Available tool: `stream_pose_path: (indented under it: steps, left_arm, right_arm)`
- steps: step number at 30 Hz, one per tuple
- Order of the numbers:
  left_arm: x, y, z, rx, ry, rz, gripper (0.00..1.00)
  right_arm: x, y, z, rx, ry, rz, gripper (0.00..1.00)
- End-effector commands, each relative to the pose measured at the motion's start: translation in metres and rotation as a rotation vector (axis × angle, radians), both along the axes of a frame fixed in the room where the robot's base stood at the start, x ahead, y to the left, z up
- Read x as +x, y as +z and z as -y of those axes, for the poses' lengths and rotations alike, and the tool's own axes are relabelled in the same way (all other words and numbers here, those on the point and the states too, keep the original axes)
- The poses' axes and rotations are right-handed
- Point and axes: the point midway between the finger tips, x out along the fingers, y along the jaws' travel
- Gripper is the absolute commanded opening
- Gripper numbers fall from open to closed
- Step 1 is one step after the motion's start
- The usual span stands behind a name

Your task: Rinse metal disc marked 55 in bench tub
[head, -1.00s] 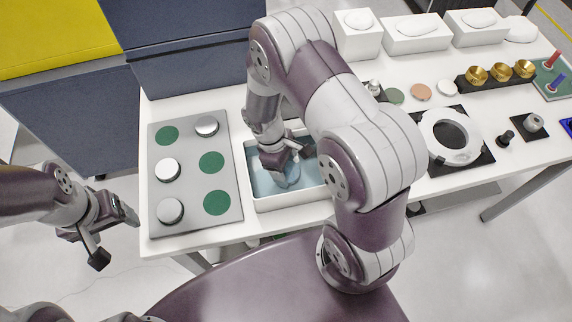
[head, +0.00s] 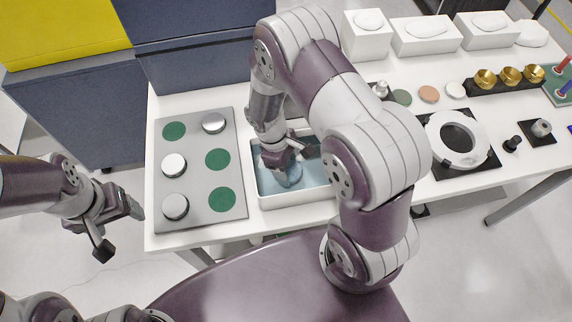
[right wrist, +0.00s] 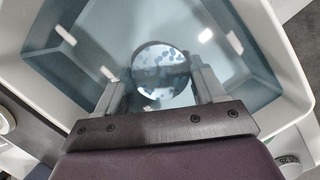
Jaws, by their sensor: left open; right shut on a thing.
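The bench tub (head: 300,201) is a white rectangular basin with bluish water, left of centre on the bench. My right gripper (head: 285,168) points down into it. In the right wrist view my right gripper (right wrist: 160,86) is shut on a round shiny metal disc (right wrist: 160,65), held between its two fingers at the water. The disc has bluish blotches on its face; no number is legible. In the head view the disc is hard to make out behind the gripper. My left gripper (head: 122,212) is open and empty, left of the bench, over the floor.
A grey plate (head: 200,190) left of the tub bears three silver discs (head: 174,165) and three bare green spots (head: 217,159). A white ring fixture (head: 440,155), brass cups (head: 508,75) and white boxes (head: 425,36) stand to the right. Dark cabinets (head: 195,60) stand behind.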

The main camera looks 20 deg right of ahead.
Motion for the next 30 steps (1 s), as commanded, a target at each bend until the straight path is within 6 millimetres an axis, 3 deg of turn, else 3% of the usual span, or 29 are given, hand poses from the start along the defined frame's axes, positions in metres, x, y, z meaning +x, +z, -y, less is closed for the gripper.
stream_pose_path:
  steps: [13, 30]
  left_arm:
    - [0.0, 0.002, 0.0, 0.0, 0.0, 0.0, 0.75]
    - [0.0, 0.004, 0.0, 0.0, 0.0, 0.0, 0.75]
  right_arm:
    - [-0.002, 0.0, 0.009, 0.0, -0.001, 0.001, 0.42]
    - [0.001, 0.0, -0.007, 0.0, -0.001, -0.001, 0.42]
